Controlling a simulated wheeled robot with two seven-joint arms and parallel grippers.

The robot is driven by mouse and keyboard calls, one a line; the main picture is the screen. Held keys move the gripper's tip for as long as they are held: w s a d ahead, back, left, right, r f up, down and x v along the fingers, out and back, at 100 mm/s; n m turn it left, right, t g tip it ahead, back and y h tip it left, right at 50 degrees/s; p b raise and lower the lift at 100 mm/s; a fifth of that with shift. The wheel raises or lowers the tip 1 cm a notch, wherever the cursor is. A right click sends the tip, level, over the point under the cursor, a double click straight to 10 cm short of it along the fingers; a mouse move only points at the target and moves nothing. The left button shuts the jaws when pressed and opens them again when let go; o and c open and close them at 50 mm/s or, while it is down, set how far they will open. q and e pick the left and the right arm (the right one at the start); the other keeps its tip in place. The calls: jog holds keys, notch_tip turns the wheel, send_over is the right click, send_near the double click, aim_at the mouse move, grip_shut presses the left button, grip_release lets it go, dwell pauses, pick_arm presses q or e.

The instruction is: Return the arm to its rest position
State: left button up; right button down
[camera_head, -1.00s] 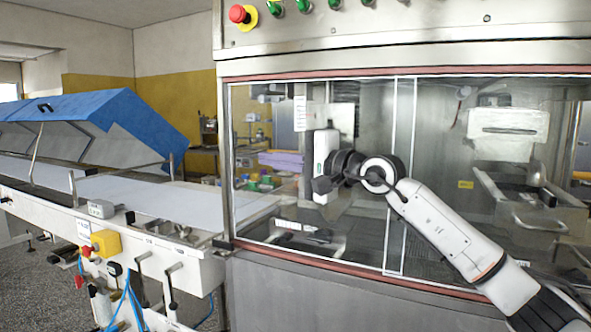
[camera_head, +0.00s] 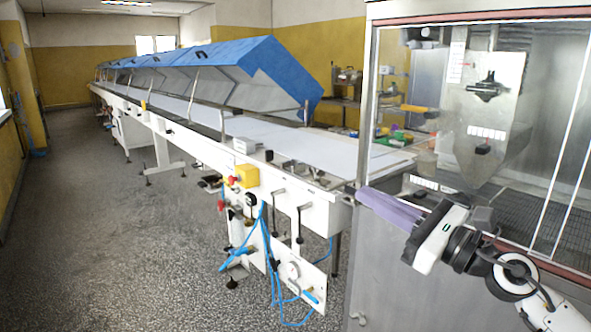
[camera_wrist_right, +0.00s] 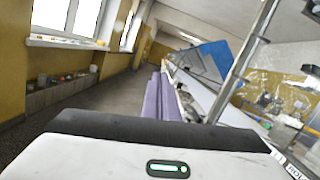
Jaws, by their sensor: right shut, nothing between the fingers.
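My right arm (camera_head: 515,272) comes in from the lower right in the head view, bent in front of the enrober's glazed front. Its right gripper (camera_head: 368,197) has long purple fingers pointing left and away from me, lying close together with nothing seen between them. The fingers also show in the right wrist view (camera_wrist_right: 158,84), side by side and pointing down the room. The white gripper body hides part of the machine's lower frame. My left gripper is not in view.
The enrober's metal cabinet (camera_head: 385,275) and glass front (camera_head: 545,130) stand close at the right. A long white conveyor (camera_head: 290,140) with raised blue covers (camera_head: 255,60) runs off to the back left. Blue hoses (camera_head: 270,255) hang below it. The speckled floor (camera_head: 110,240) at left is clear.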

jog(key=s+d+f+m+t+h+p, duration=0.1)
jog(key=s+f+m+h, duration=0.4)
jog(key=f+m, duration=0.9)
jog(key=s+d+f+m+t+h, duration=0.1)
jog(key=s+f+m+h, duration=0.35)
jog(key=f+m, duration=0.85)
jog(key=s+f+m+g+h, duration=0.1)
jog(key=s+f+m+g, duration=0.3)
jog(key=s+f+m, duration=0.5)
jog(key=s+a+f+m+g+h+p, duration=0.1)
jog(key=s+f+m+g, duration=0.3)
jog(key=s+f+m, duration=0.5)
jog(key=s, duration=0.5)
jog(key=shift+f, duration=0.25)
